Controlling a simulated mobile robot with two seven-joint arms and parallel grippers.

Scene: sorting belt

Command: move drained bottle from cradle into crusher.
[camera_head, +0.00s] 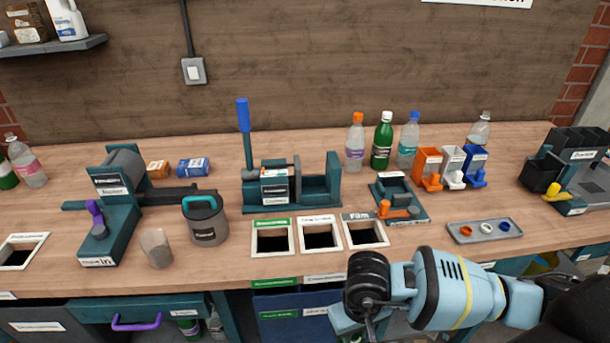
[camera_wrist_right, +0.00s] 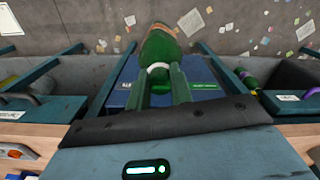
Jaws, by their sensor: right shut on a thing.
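My right gripper (camera_head: 352,318) is low in front of the counter, at the bottom of the head view. In the right wrist view the gripper (camera_wrist_right: 163,75) is shut on a green bottle (camera_wrist_right: 160,45), with a white ring showing between the fingers. The bottle in its grasp does not show clearly in the head view. A teal press with an upright blue lever (camera_head: 243,116), likely the crusher, stands mid-counter; its label is hard to read. A low teal fixture with an orange knob (camera_head: 400,210) is right of it; I cannot tell whether it is the cradle. My left gripper is out of view.
Several bottles stand at the back, including a green one (camera_head: 382,142). Labelled square openings (camera_head: 320,236) lie in the counter's front part. A grey tray (camera_head: 484,232) holds rings. Left are a grey mug (camera_head: 206,222) and a clear cup (camera_head: 156,248). Bins hang below the counter.

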